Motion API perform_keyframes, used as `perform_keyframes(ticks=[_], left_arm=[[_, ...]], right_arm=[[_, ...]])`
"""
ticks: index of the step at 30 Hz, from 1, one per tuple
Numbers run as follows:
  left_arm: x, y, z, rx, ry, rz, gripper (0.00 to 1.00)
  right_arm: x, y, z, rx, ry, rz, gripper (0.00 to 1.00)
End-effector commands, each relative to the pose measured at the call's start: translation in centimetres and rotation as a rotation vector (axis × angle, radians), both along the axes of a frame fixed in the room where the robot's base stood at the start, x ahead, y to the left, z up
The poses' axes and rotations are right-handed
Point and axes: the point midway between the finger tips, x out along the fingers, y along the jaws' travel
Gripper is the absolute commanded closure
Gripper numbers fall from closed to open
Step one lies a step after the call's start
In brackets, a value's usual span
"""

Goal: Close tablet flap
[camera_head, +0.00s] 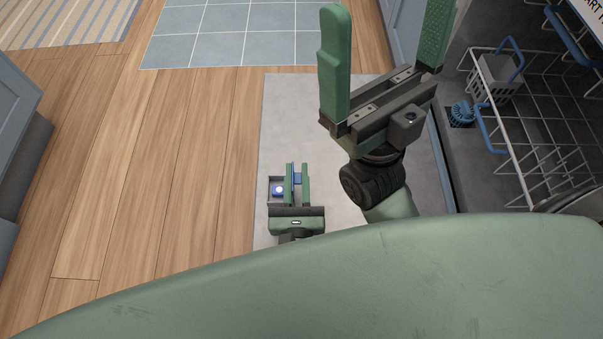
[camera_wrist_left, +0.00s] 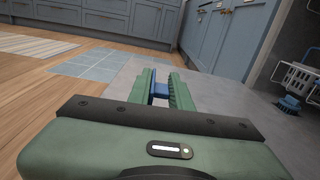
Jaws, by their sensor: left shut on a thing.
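The tablet flap (camera_head: 297,178) is a small blue piece. It is gripped between the green fingers of my left gripper (camera_head: 297,168), low on the pale grey panel. In the left wrist view the blue flap (camera_wrist_left: 160,90) also shows between the fingers, largely hidden by them. Just left of the fingers is a small dark tablet compartment (camera_head: 272,182) holding a round white and blue item (camera_head: 279,190). My right gripper (camera_head: 388,15) is open and empty, large and close to the head camera, above the panel's right side.
A white wire rack (camera_head: 520,130) with blue handles, a grey basket (camera_head: 495,78) and a blue round part (camera_head: 461,113) is at right. Open floor lies left. Blue cabinets (camera_wrist_left: 135,20) stand behind.

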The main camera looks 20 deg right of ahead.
Motion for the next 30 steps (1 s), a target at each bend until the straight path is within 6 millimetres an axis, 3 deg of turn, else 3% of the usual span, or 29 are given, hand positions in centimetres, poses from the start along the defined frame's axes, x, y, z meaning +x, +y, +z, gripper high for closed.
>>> perform_keyframes(ticks=[12,28,29,30], left_arm=[[0.01,0.72,-0.02,-0.190,0.059,-0.008,1.00],[0.02,0.82,0.01,-0.214,0.066,-0.009,1.00],[0.02,0.82,0.01,-0.214,0.066,-0.009,0.72],[0.03,0.84,0.02,-0.213,0.066,-0.008,0.62]], right_arm=[[0.26,0.15,0.42,-0.007,-0.025,0.000,0.00],[0.13,0.05,0.65,0.000,-0.033,-0.002,0.00],[0.13,0.05,0.65,0.000,-0.033,-0.002,0.00],[0.12,0.05,0.64,-0.001,-0.032,-0.002,0.00]])
